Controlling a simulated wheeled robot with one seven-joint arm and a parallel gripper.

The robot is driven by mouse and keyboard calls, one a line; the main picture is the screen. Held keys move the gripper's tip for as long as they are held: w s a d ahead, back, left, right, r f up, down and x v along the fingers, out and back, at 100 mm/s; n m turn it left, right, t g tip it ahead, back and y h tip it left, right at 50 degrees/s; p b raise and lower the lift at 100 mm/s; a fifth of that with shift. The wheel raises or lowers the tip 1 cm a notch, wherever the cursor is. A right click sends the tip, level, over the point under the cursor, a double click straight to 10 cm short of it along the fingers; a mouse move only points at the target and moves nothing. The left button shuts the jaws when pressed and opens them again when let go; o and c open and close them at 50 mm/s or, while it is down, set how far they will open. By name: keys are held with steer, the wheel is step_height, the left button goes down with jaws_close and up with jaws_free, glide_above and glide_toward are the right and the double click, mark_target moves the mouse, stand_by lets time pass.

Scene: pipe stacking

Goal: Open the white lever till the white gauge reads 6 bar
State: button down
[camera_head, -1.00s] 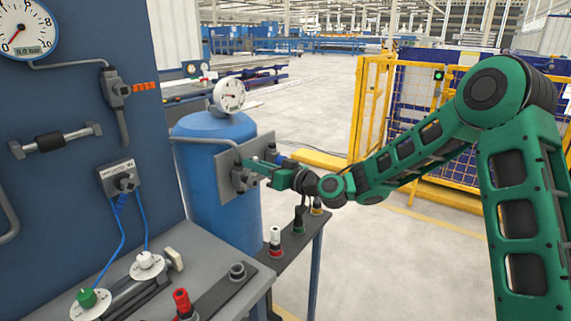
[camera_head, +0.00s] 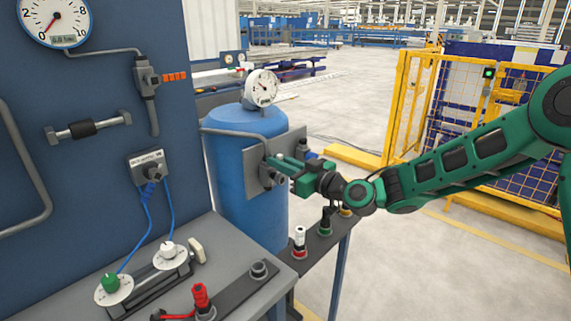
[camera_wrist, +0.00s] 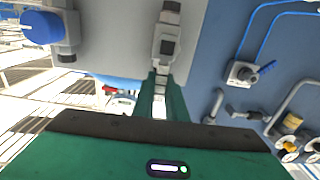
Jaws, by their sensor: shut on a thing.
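My gripper (camera_head: 278,166) is at the grey plate (camera_head: 258,180) in front of the blue tank (camera_head: 243,147). In the wrist view its green fingers (camera_wrist: 158,82) are closed together just below a grey valve body (camera_wrist: 168,40) on the plate. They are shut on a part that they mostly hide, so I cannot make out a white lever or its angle. A small white gauge (camera_head: 262,88) stands on the tank; its reading is too small to tell. A large white gauge (camera_head: 55,20) on the blue panel has its red needle pointing lower left, near 0.
A blue-handled valve (camera_wrist: 42,27) sits beside the held one on the plate. An orange handle (camera_head: 174,76) is on the panel. The bench in front carries a green knob (camera_head: 110,282), a white knob (camera_head: 168,250) and red (camera_head: 200,296) connectors. A yellow fence (camera_head: 412,95) stands right.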

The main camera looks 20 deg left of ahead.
steer(key=shift+s+f, duration=0.1)
steer(key=shift+f, duration=0.4)
steer(key=c, duration=1.8)
jaws_free()
steer(key=shift+r, duration=0.25)
steer(key=v, duration=1)
steer(key=shift+d, duration=0.4)
steer(key=shift+s+f, duration=0.1)
